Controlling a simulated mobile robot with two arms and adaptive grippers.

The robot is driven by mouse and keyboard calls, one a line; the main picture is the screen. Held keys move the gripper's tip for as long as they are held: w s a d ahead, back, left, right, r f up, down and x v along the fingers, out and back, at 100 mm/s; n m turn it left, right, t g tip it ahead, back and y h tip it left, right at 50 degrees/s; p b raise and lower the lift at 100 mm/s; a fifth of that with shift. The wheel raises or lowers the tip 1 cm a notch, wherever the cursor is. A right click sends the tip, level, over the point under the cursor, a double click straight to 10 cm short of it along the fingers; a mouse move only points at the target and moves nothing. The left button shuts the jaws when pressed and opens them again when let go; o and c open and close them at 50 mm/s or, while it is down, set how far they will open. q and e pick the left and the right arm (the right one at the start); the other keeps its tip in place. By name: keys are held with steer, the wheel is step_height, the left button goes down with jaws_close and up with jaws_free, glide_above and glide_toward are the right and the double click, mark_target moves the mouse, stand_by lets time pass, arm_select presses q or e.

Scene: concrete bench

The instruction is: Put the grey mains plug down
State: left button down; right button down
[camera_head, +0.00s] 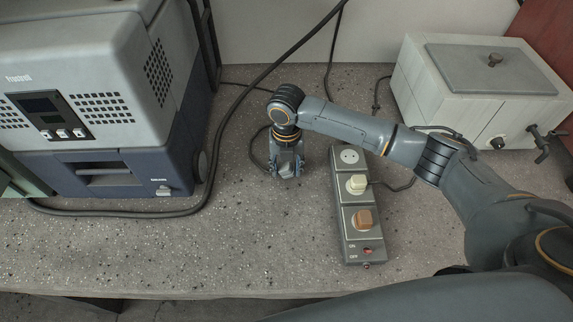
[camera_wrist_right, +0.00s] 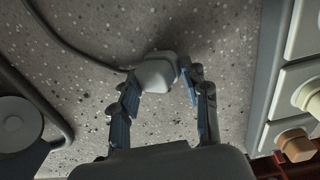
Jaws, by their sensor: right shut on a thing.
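The grey mains plug (camera_wrist_right: 157,73) is between the fingertips of my right gripper (camera_wrist_right: 160,82) in the right wrist view, and the gripper is shut on it. Its grey cable (camera_wrist_right: 78,48) runs off to the upper left. The plug is at or close above the bench top; I cannot tell whether it touches. In the head view my right gripper (camera_head: 287,168) points down at the bench, left of the socket strip, and hides most of the plug. My left gripper is not in view.
The socket strip (camera_head: 355,202) has an empty top socket (camera_head: 349,156), a cream plug (camera_head: 357,184) and a brown plug (camera_head: 363,219). A blue-grey machine (camera_head: 110,90) stands left, a white lidded bath (camera_head: 480,100) right. A thick dark cable (camera_head: 228,118) crosses the bench. The front bench (camera_head: 250,240) is clear.

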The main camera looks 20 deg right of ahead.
mark_target(286, 167)
steer(key=c, duration=0.7)
jaws_free()
steer(key=shift+f, duration=0.15)
steer(key=shift+o, duration=0.2)
step_height(286, 167, up, 13)
